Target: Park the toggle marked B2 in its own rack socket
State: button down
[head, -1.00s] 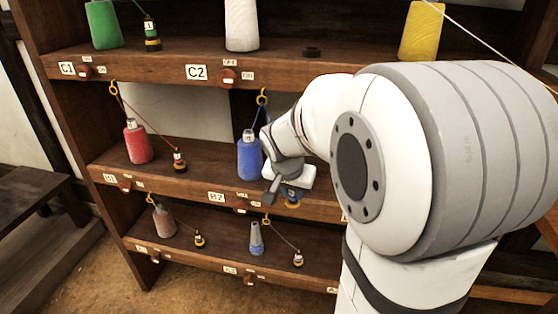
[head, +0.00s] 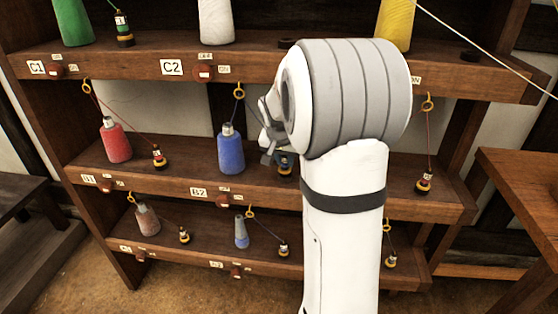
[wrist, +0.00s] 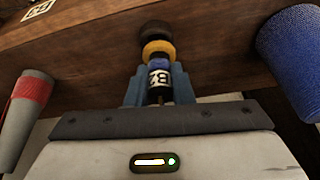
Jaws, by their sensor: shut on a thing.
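The B2 toggle (head: 285,164) has blue and yellow bands and a dark end. In the wrist view (wrist: 158,66) its printed B2 label faces the camera. My gripper (wrist: 156,88) is shut on it, with a blue-grey finger on each side. In the head view my gripper (head: 274,153) is right of the blue cone (head: 231,150), partly hidden by my arm. The toggle's dark end (wrist: 156,30) shows against the brown wood. I cannot tell whether it touches the shelf, and its socket is not visible.
The B2 label (head: 199,192) is on the middle shelf's front edge. The red cone (head: 115,142) and its toggle (head: 158,157) stand to the left. Another toggle (head: 424,183) hangs or stands at the right. A hook (head: 239,90) with a blue cord is above the blue cone.

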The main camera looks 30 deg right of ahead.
jog(key=shift+f, duration=0.1)
jog(key=shift+f+b, duration=0.55)
jog(key=shift+b, duration=0.05)
jog(key=c, duration=1.3)
grip_release()
jog(key=shift+o, duration=0.2)
jog(key=shift+r, duration=0.1)
